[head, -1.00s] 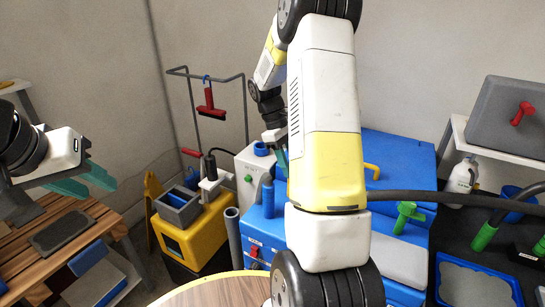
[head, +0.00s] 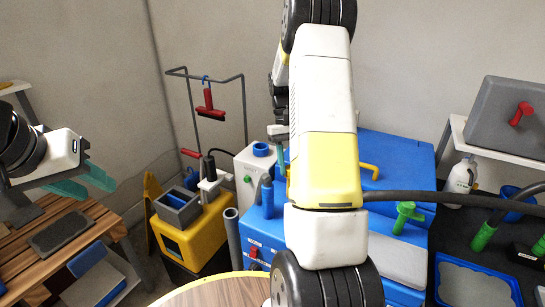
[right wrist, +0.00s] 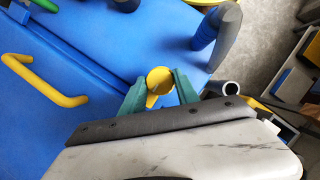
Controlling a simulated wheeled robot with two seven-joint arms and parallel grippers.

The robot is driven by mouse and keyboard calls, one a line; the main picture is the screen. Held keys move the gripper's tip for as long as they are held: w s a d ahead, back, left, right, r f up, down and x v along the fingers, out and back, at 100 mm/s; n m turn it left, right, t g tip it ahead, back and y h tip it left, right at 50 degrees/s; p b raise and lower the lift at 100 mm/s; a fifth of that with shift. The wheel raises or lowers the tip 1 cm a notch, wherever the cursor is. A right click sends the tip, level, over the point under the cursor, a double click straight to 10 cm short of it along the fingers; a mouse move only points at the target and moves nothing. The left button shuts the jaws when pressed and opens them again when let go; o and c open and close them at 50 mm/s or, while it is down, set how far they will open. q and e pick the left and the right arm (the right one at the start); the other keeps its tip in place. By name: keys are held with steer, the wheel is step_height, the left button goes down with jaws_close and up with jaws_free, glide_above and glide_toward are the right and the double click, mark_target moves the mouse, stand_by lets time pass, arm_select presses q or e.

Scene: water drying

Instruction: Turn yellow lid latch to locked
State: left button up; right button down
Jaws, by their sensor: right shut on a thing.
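The yellow lid latch (right wrist: 160,82) shows in the right wrist view at the edge of the blue lid (right wrist: 110,30). My right gripper (right wrist: 158,92) is shut on it, with one green finger on each side. The latch's exact angle is hard to tell because the fingers and wrist cover part of it. In the head view my right arm hides the latch, and only a bit of a green finger shows beside the blue machine (head: 265,232). My left gripper (head: 84,184) is open and empty at the left, above the wooden table, away from the machine.
A yellow handle (right wrist: 40,80) stands on the lid. A grey-tipped blue post (right wrist: 218,32) rises near the latch. A black hose (head: 450,198) crosses at the right.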

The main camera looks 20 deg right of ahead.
stand_by(0.5)
steer(key=c, duration=0.9)
jaws_free()
steer(key=v, duration=0.8)
steer(key=s+a+r+t, duration=0.5)
steer(key=s+a+r, duration=0.4)
steer(key=r, duration=0.2)
steer(key=s+a+t+y, duration=0.1)
steer(key=s+a+t, duration=0.2)
steer(key=s, duration=0.3)
steer(key=s+a+n+t, duration=0.1)
steer(key=s+a+t, duration=0.1)
steer(key=s+a, duration=0.3)
steer(key=shift+s+r+t+y, duration=0.25)
steer(key=shift+s+t+y, duration=0.15)
steer(key=shift+s, duration=0.4)
